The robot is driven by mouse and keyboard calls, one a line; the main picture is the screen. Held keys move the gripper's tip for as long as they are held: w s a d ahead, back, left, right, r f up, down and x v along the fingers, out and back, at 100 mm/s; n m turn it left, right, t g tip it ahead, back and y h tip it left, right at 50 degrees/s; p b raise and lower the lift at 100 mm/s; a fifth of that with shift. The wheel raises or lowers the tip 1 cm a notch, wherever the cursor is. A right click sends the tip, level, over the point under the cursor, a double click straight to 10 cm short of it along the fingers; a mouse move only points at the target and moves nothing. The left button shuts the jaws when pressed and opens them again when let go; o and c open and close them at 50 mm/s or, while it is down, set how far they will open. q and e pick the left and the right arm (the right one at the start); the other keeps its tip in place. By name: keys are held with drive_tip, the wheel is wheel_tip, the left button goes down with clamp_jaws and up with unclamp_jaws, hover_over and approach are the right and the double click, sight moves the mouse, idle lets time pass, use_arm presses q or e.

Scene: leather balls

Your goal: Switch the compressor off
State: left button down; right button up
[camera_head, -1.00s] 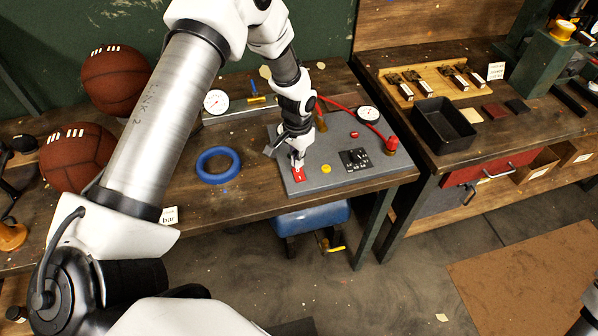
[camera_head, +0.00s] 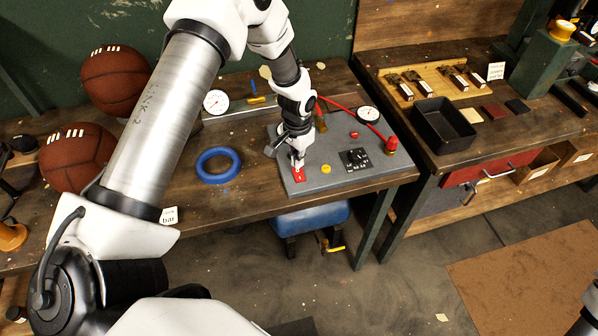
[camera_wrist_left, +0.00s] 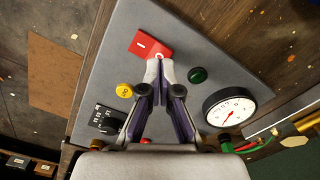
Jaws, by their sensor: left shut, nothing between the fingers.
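The red rocker switch (camera_head: 298,175), marked with a line and a circle, sits at the front left of a grey panel (camera_head: 326,178) on the bench. It also shows in the left wrist view (camera_wrist_left: 142,42). My left gripper (camera_head: 298,164) is shut and empty, pointing down at the switch. In the left wrist view its fingertips (camera_wrist_left: 160,60) are at the circle end of the rocker and partly cover it. I cannot tell whether they press it. The blue compressor tank (camera_head: 318,217) is under the bench.
The panel also carries a yellow button (camera_wrist_left: 125,90), a green button (camera_wrist_left: 197,75), a black selector (camera_wrist_left: 108,119) and a gauge (camera_wrist_left: 229,109). A blue ring (camera_head: 218,165) lies left of the panel. Brown balls (camera_head: 77,156) are at the left.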

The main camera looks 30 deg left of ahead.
use_arm(q)
drive_tip(key=shift+f+b, duration=0.7)
drive_tip(key=shift+f, duration=0.45)
idle(0.6)
drive_tip(key=shift+r, duration=0.15)
wheel_tip(320, 180, up, 7)
drive_tip(key=p, duration=0.5)
drive_tip(key=shift+p, duration=0.4)
drive_tip(key=shift+n+h, duration=0.3)
drive_tip(key=s+d+f, duration=0.1)
drive_tip(key=s+f, duration=0.1)
drive_tip(key=s+d+f, duration=0.1)
drive_tip(key=s+f, duration=0.1)
drive_tip(key=s+d+f, duration=0.1)
drive_tip(key=s+d, duration=0.1)
drive_tip(key=shift+s+f, duration=0.2)
drive_tip(key=shift+f, duration=0.2)
drive_tip(key=s+d+f+n, duration=0.1)
drive_tip(key=s+d+f, duration=0.1)
drive_tip(key=s, duration=0.9)
drive_tip(key=s+d+f+n, duration=0.1)
drive_tip(key=s+d+f, duration=0.2)
drive_tip(key=s, duration=0.8)
wheel_tip(320, 180, down, 11)
drive_tip(key=b, duration=1.1)
drive_tip(key=shift+a+r, duration=0.15)
drive_tip(key=shift+a, duration=0.1)
